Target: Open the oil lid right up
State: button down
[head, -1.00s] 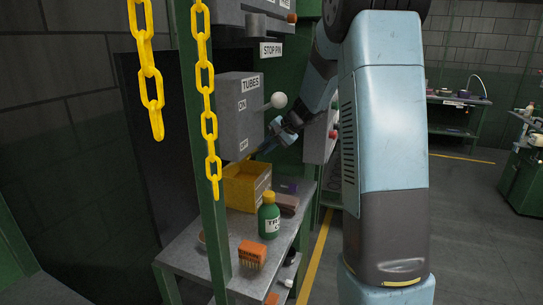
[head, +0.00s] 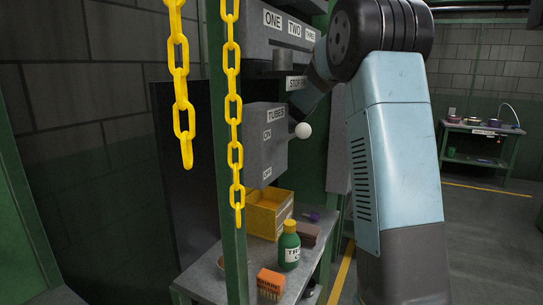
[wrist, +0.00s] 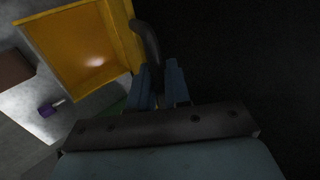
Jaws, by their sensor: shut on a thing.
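My gripper (wrist: 160,78) shows in the wrist view, its blue fingers shut on a dark curved handle (wrist: 148,45). The handle curves up beside an open yellow box (wrist: 82,52). What the handle belongs to is lost in the dark area at right, so I cannot make out the oil lid's shape or how far open it is. In the head view my gripper is hidden behind the grey TUBES box (head: 268,150). The yellow box also shows there (head: 268,212), on the bench below.
A green bottle with a yellow cap (head: 289,248) and an orange brush-like block (head: 270,284) stand on the grey bench (head: 208,272). A purple item (wrist: 46,110) lies near the yellow box. Yellow chains (head: 235,120) hang by a green post. Open floor lies at right.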

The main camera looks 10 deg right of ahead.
jog(key=shift+w+a+r, duration=0.15)
jog(key=shift+w+a, duration=0.45)
jog(key=shift+a, duration=0.3)
jog(key=c, duration=1.3)
grip_release()
jog(key=shift+d+r, duration=0.1)
